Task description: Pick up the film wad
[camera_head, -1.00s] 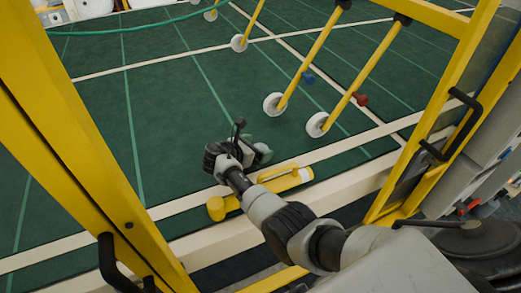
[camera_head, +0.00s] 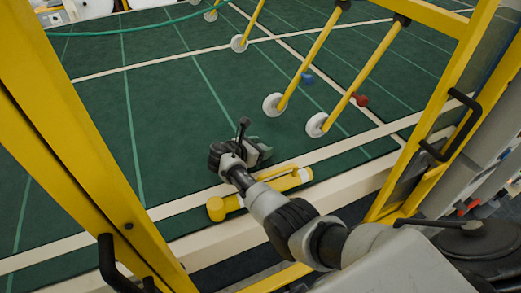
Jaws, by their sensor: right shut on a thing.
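My right gripper (camera_head: 258,153) is at the end of my right arm, over the green floor beside a yellow bar. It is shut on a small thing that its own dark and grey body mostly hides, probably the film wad. I cannot make out the wad's shape or colour clearly. No other film wad stands out in the view. My left gripper is not in view.
A yellow bar with a rounded end (camera_head: 216,209) lies on the cream ledge close to my right arm. Yellow frame posts (camera_head: 75,150) stand at left and right. Yellow legs with white discs (camera_head: 273,104) stand beyond. The green floor (camera_head: 165,120) is open.

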